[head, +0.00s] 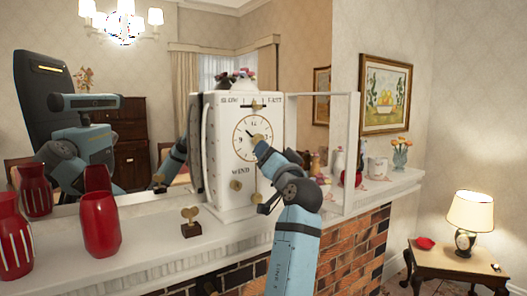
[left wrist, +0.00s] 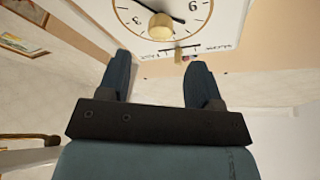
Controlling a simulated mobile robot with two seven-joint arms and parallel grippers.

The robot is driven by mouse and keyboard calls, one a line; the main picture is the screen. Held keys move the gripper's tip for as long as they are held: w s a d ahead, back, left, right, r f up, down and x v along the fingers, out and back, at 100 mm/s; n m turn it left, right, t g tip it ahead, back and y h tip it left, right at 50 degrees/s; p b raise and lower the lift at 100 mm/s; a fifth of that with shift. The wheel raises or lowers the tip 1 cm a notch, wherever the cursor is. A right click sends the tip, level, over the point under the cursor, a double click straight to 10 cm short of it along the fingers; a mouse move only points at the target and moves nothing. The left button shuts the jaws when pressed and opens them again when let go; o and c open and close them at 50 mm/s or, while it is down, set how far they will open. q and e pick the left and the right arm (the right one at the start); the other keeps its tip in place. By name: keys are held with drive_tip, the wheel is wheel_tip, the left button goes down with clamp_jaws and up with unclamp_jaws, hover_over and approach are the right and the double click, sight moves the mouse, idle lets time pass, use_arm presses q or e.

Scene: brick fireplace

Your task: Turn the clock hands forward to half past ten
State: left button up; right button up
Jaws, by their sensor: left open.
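The white clock (head: 228,175) stands on the mantel, its round dial (head: 250,128) facing the room. One black hand points up and left, near ten; I cannot read the other clearly. My left gripper (head: 262,150) is at the dial's lower right and hides part of it. In the left wrist view the dial (left wrist: 200,12) is upside down. A gold knob (left wrist: 160,27) stands out from it, beyond the open fingers (left wrist: 160,60), which have nothing between them. The clock's white-framed door (head: 356,155) is open to the right. My right gripper is not in view.
Red vases (head: 100,226) stand further left. A white mug (head: 377,168) and small vase (head: 400,153) stand right. A mirror behind reflects my body. A brick fireplace (head: 350,250) lies below.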

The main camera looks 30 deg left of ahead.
use_arm(q)
drive_tip(key=b+v, duration=0.1)
drive_tip(key=v, duration=0.5)
drive_tip(key=shift+s+d, duration=0.1)
drive_tip(key=shift+d, duration=0.05)
